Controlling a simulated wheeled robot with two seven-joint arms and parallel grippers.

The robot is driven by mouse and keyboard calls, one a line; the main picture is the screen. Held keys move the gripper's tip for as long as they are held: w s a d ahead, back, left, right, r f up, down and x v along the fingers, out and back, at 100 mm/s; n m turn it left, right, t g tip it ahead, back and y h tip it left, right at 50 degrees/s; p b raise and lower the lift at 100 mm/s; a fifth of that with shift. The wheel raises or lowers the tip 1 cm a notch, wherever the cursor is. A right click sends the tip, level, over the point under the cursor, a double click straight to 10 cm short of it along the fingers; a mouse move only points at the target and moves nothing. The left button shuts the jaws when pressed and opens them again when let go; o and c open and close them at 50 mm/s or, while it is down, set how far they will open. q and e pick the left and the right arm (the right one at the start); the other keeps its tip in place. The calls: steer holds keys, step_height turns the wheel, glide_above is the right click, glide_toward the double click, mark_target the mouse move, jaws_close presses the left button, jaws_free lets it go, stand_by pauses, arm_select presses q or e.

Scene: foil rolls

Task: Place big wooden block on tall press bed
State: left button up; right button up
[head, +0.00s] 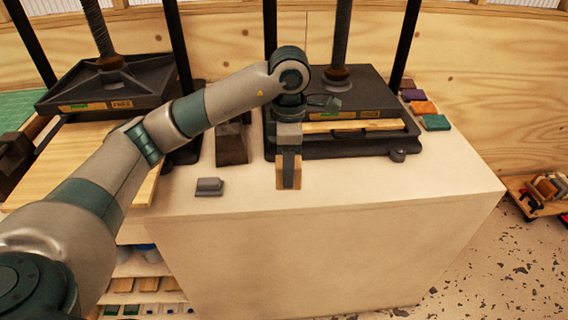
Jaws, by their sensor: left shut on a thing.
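My left gripper (289,182) reaches in from the left and points down at the front of the white-topped table. It is shut on a light wooden block (280,173), which shows on both sides of the dark finger. I cannot tell whether the block touches the table top. Just behind it stands a black press with a dark plate (365,93) and a low black bed (330,150). Light wooden pieces (370,125) lie between that plate and bed. My right gripper is not in view.
A second black press (110,85) stands at the left over a wooden board (85,165). A dark block (231,147) and a small grey object (209,187) are left of the gripper. Coloured pads (424,108) lie at the right. The table's front right is clear.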

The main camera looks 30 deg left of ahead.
arm_select(q)
steer(key=m, duration=0.1)
steer(key=s+m, duration=0.1)
steer(key=m, duration=0.1)
steer(key=shift+s+d+f+m, duration=0.15)
steer(key=shift+d+f+m, duration=0.1)
steer(key=shift+d+m, duration=0.15)
steer(key=s+d+f+m, duration=0.1)
steer(key=s+m, duration=0.3)
steer(key=m, duration=0.5)
steer(key=s+d+f+m, duration=0.2)
steer(key=s+m, duration=0.3)
steer(key=m, duration=0.5)
steer(key=shift+d+f+m, duration=0.15)
steer(key=shift+f+m, duration=0.1)
steer(key=shift+m, duration=0.05)
steer(key=shift+s, duration=0.1)
